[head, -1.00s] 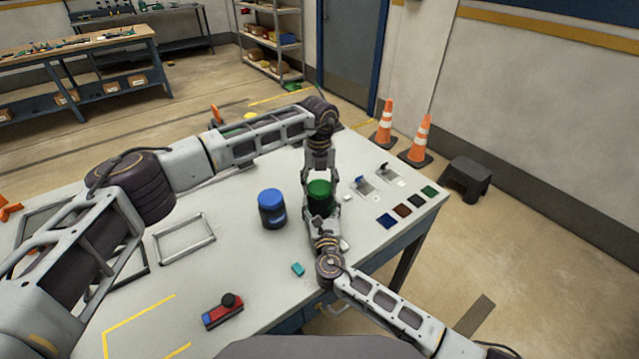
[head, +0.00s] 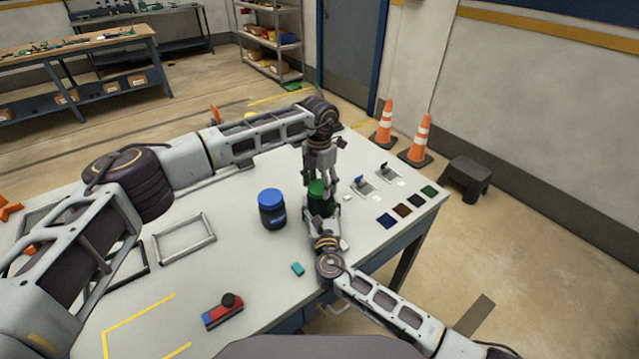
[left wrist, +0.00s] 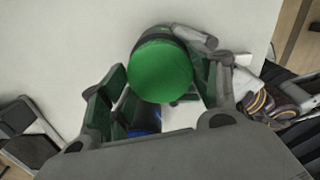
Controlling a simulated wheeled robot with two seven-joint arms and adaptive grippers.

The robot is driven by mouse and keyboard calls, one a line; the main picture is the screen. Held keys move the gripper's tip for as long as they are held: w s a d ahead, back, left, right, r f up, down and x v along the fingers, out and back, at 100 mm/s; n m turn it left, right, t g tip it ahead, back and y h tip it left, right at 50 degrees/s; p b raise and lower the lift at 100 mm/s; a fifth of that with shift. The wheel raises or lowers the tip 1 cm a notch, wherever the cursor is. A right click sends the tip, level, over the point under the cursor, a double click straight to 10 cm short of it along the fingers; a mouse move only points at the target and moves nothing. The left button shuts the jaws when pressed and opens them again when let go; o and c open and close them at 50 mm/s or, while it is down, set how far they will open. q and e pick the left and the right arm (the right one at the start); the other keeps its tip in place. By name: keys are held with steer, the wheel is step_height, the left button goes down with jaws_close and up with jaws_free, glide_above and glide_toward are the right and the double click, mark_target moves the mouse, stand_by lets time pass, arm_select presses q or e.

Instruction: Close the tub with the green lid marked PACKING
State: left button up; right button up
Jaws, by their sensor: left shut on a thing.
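The green lid (head: 316,187) is on top of the dark green tub (head: 322,206), near the table's right side. In the left wrist view the lid (left wrist: 160,71) is a plain green disc; no lettering shows. My left gripper (head: 318,181) comes down from above and is shut on the lid, with one finger on each side. My right gripper (head: 322,212) reaches in from the front and is shut around the tub's body. Fingers hide much of the tub, and I cannot tell whether the lid is fully seated.
A blue-lidded jar (head: 272,209) stands just left of the tub. A teal block (head: 298,269) and a red-and-blue device (head: 223,311) lie nearer the front. Switch plates (head: 376,181) and coloured squares (head: 404,209) lie to the right. An empty frame (head: 185,238) lies left.

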arm_select(q)
steer(key=m, duration=0.6)
steer(key=shift+a+m, duration=0.1)
steer(key=shift+m, duration=0.2)
steer(key=o, duration=1.1)
steer(key=shift+r, duration=0.1)
steer(key=shift+r, duration=2.15)
steer(key=shift+f, duration=0.1)
